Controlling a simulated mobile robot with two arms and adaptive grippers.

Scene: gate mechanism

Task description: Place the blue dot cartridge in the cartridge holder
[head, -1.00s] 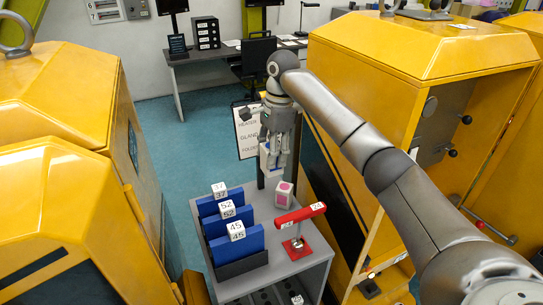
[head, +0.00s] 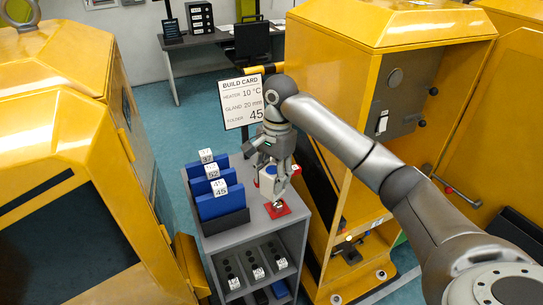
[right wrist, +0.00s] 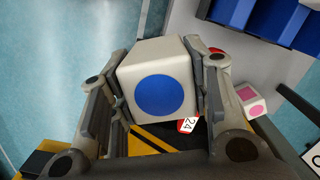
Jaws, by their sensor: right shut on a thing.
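My right gripper (right wrist: 158,85) is shut on the blue dot cartridge (right wrist: 163,90), a white cube with a big blue dot facing the camera in the right wrist view. In the head view the gripper (head: 273,170) hangs over the right side of the grey cart, and the cartridge (head: 267,184) shows small and partly covered by the fingers. A second white cube with pink dots (right wrist: 250,101) is apart from the gripper in the right wrist view. I cannot make out the cartridge holder for certain. My left gripper is not in view.
The grey cart (head: 241,238) carries blue numbered folders (head: 218,203) at left and a red base (head: 279,210), partly behind the gripper. A red part labelled 24 (right wrist: 188,124) lies below. Yellow cabinets (head: 345,135) stand both sides; a build card (head: 241,104) is behind.

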